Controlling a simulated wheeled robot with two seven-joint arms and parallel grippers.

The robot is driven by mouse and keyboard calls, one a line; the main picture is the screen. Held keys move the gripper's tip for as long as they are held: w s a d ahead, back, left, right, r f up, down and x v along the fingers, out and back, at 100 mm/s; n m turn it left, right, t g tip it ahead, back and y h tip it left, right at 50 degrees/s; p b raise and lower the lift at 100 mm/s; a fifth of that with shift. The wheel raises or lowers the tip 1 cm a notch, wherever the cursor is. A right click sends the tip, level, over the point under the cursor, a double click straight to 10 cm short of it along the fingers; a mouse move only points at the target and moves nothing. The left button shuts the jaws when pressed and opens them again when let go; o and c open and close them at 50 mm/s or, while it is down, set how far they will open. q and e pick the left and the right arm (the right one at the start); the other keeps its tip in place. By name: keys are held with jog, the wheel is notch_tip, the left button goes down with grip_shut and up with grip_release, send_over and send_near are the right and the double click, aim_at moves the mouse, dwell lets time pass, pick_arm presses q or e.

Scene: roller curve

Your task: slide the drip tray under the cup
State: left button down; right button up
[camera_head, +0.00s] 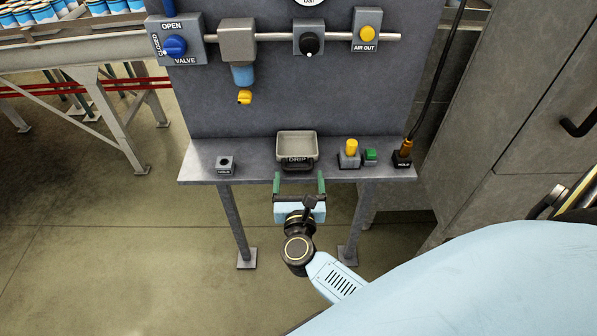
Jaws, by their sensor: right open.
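The drip tray (296,142) is a small grey open box with a dark front marked DRIP. It sits on the grey shelf (210,171), near the middle. The cup (243,76) is a blue bowl under a grey filter body on the back panel, with a yellow knob (244,97) below it. The tray stands to the right of the cup and lower. My right gripper (299,176) is open and empty, its two green fingers pointing at the tray from the front. The fingertips are near the tray's front; whether they touch it I cannot tell. My left gripper is not in view.
A small HOLD block (225,166) stands on the shelf's left part. The shelf directly below the cup looks clear.

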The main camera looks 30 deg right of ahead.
jog(key=shift+x, duration=1.1)
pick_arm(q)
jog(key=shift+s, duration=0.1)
